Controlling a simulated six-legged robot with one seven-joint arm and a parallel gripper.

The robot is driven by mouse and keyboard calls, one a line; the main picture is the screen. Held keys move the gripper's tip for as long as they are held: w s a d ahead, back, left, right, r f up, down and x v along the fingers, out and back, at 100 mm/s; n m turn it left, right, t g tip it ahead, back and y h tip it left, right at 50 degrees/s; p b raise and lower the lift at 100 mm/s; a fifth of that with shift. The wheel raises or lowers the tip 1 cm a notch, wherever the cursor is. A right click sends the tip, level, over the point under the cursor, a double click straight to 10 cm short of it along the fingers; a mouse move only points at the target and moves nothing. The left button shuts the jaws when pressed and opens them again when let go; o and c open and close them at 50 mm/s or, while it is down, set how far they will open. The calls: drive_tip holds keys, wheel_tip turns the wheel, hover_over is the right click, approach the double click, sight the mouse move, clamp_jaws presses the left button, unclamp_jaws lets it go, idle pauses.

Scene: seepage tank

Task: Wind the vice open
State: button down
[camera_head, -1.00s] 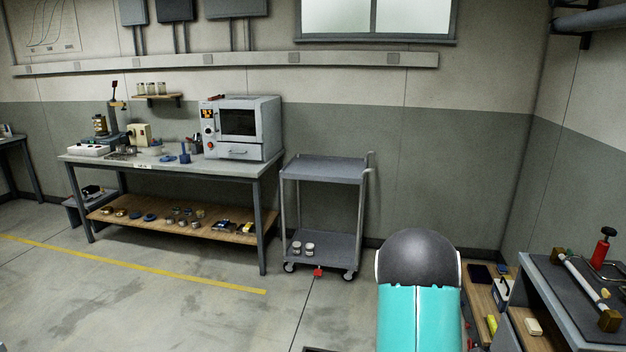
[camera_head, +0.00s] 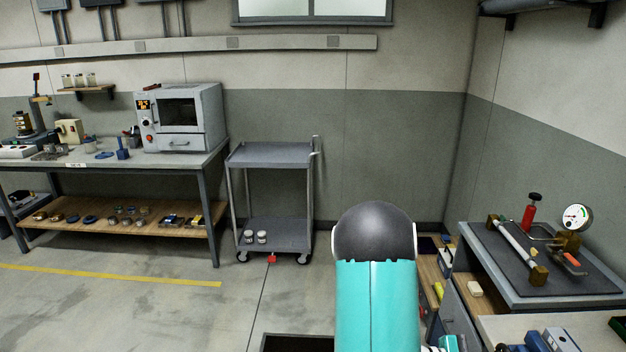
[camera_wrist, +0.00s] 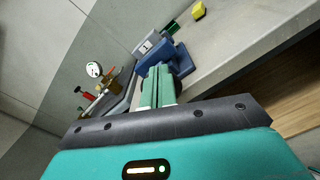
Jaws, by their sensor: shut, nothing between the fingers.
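A blue vice-like block (camera_wrist: 168,56) with a pale grey part lies on the bench, just beyond my fingertips in the wrist view. What looks like the same blue item (camera_head: 548,341) shows at the bottom right edge of the head view, cut off by the frame. Its handle and jaw gap cannot be made out. My gripper (camera_wrist: 158,78) has teal fingers shut together with nothing between them. The fingers overlap part of the blue block in the picture; I cannot tell whether they touch it.
A pressure gauge (camera_head: 575,217) and a red-bodied tool (camera_head: 529,214) stand on the dark-topped bench at right. A yellow block (camera_wrist: 199,11) lies farther along the bench in the wrist view. A trolley (camera_head: 270,157) stands by the wall; the floor at left is open.

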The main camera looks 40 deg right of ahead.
drive_tip(key=shift+x, duration=1.45)
drive_tip(key=shift+w+d+f, duration=0.1)
drive_tip(key=shift+w+f, duration=0.05)
drive_tip(key=shift+f, duration=0.05)
drive_tip(key=shift+w+d+r, duration=0.15)
drive_tip(key=shift+w, duration=0.05)
drive_tip(key=shift+w+d+r, duration=0.2)
drive_tip(key=shift+w, duration=0.05)
drive_tip(key=shift+w+d, duration=0.1)
drive_tip(key=shift+w, duration=0.05)
drive_tip(key=shift+r, duration=0.1)
idle(0.3)
